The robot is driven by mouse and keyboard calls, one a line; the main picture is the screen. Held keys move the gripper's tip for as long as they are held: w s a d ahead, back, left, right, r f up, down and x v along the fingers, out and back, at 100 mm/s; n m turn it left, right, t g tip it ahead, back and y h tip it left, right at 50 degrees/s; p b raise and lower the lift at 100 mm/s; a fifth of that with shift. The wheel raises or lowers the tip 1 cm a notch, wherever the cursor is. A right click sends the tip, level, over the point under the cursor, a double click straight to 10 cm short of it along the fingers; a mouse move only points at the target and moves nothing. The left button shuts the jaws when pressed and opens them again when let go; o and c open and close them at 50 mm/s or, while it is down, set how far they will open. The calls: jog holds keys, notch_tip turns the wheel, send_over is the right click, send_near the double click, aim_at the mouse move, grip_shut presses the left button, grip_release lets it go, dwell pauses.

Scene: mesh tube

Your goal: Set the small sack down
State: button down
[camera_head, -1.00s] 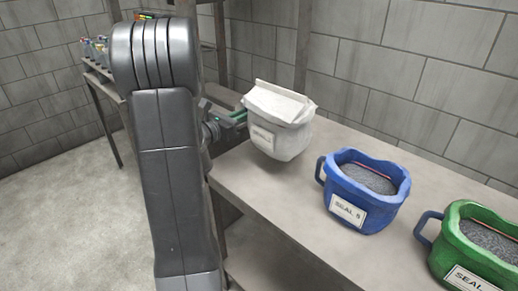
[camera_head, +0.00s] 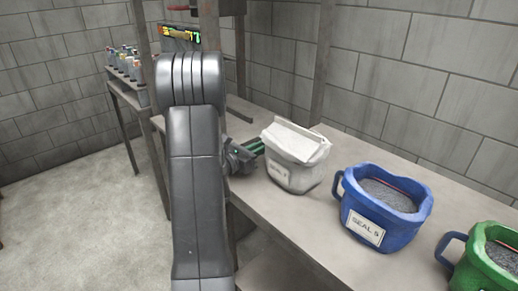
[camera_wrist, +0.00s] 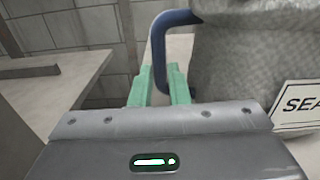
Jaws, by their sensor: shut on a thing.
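The small sack (camera_head: 295,172) is pale grey with a folded white top and a label on its front. It sits upright at the table's near-left part, its base at or very close to the tabletop; I cannot tell whether it bears fully on it. In the wrist view the sack (camera_wrist: 245,60) is a grey cloth body with a dark blue handle (camera_wrist: 158,45) and part of a "SEA" label. My gripper (camera_wrist: 160,82) has green fingers shut on this handle. In the head view my gripper (camera_head: 257,146) reaches the sack from its left side.
On the table (camera_head: 285,222), a blue tub (camera_head: 388,232) labelled "SEAL S" stands right of the sack, and a green tub (camera_head: 480,268) further right. Both hold grey granules. A post (camera_head: 322,60) rises behind. A side table with bottles (camera_head: 125,62) stands at the back left.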

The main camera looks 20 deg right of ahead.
jog(key=c, duration=1.4)
grip_release()
jog(key=shift+r, duration=0.1)
jog(key=v, duration=1.2)
jog(key=shift+d, duration=0.1)
